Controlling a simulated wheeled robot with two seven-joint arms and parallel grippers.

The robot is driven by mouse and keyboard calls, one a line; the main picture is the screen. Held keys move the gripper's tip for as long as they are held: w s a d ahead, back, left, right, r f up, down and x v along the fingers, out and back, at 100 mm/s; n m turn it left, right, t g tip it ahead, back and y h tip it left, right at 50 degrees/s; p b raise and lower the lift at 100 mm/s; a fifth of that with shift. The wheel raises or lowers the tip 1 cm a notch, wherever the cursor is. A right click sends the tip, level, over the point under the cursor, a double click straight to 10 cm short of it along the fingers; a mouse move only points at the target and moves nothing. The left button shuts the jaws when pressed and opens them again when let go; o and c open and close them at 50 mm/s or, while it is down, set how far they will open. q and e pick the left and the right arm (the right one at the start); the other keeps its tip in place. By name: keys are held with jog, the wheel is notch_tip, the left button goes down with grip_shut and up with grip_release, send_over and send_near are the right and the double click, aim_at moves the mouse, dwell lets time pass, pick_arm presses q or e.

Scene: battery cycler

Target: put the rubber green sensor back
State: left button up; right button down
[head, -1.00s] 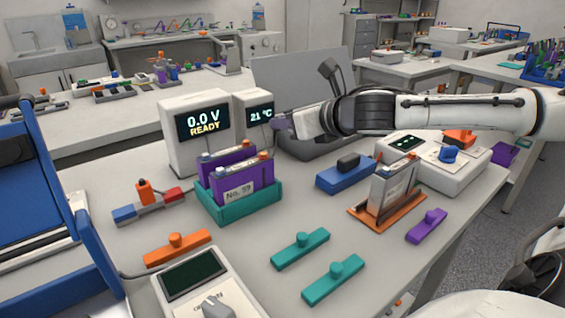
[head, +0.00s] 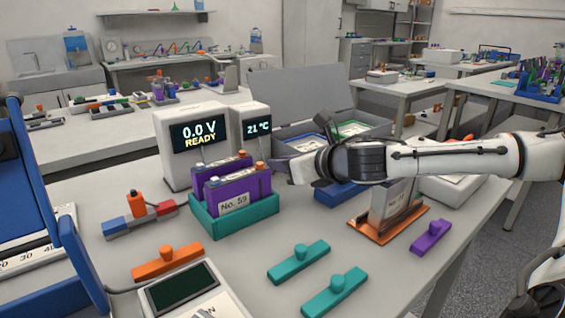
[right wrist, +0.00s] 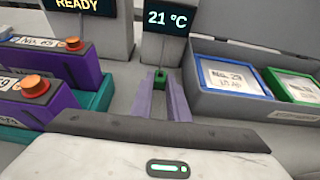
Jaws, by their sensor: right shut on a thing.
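The green sensor (right wrist: 160,77) is a small dark green piece between the fingertips of my right gripper (right wrist: 161,88) in the right wrist view. The gripper is shut on it, in front of the lower part of the 21 °C display unit (right wrist: 163,52). Whether the sensor touches anything beyond the fingers cannot be told. In the head view my right gripper (head: 280,167) is just right of the purple battery cells (head: 236,190), below the 21 °C display unit (head: 250,132); the sensor cannot be made out there. My left gripper is not in view.
Purple cells stand in a teal holder (head: 235,222) close to the gripper's left. A grey bin (right wrist: 235,105) with blue- and green-framed cards is on its right. A silver cell (head: 390,203) stands on an orange tray (head: 366,228). Teal handled bars (head: 298,262) lie in front.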

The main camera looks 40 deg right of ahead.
jog(key=shift+f, duration=0.3)
jog(key=c, duration=1.7)
grip_release()
jog(key=shift+r, duration=0.6)
jog(key=v, duration=1.2)
